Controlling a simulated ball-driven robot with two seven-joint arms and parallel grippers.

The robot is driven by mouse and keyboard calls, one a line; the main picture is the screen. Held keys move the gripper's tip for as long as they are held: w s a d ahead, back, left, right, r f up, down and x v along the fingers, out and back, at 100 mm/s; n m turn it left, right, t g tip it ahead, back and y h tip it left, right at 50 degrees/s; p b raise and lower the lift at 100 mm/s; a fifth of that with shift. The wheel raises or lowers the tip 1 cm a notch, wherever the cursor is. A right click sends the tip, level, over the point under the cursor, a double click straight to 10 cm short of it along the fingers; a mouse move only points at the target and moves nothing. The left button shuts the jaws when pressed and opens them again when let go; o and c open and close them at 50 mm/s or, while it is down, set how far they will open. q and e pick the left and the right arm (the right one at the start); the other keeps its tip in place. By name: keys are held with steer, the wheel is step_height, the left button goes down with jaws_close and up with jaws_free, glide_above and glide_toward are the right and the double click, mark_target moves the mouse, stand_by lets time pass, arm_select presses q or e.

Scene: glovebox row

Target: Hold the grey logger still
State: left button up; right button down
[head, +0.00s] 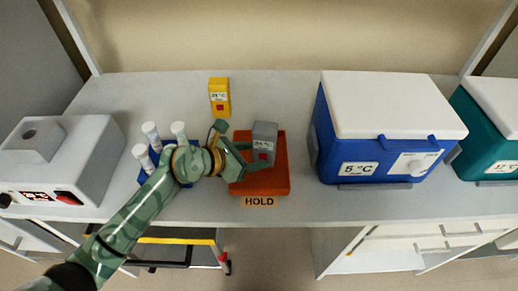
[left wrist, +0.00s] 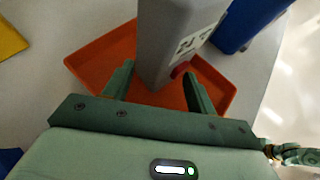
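The grey logger (head: 264,138) stands upright on the orange-red tray (head: 281,185), with a small display and a red button on its front. In the left wrist view the logger (left wrist: 168,35) rises between my fingers. My left gripper (head: 258,153) reaches in from the left, low over the tray, with one finger on the far side of the logger and one on the near side. The left wrist view shows the fingers (left wrist: 158,80) spread, with what looks like a narrow gap at the logger's sides; contact is hard to tell.
A HOLD label (head: 260,202) marks the bench edge before the tray. A yellow logger (head: 219,97) stands behind. A blue rack with white-capped tubes (head: 151,131) is left, partly behind my arm. A blue cooler (head: 345,150) stands close on the right; a white device (head: 85,145) is far left.

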arm_select(q)
steer(key=shift+x, duration=0.8)
steer(key=shift+r, duration=0.1)
steer(key=shift+c, duration=0.4)
jaws_close()
steer(key=shift+s, duration=0.1)
stand_by(2.1)
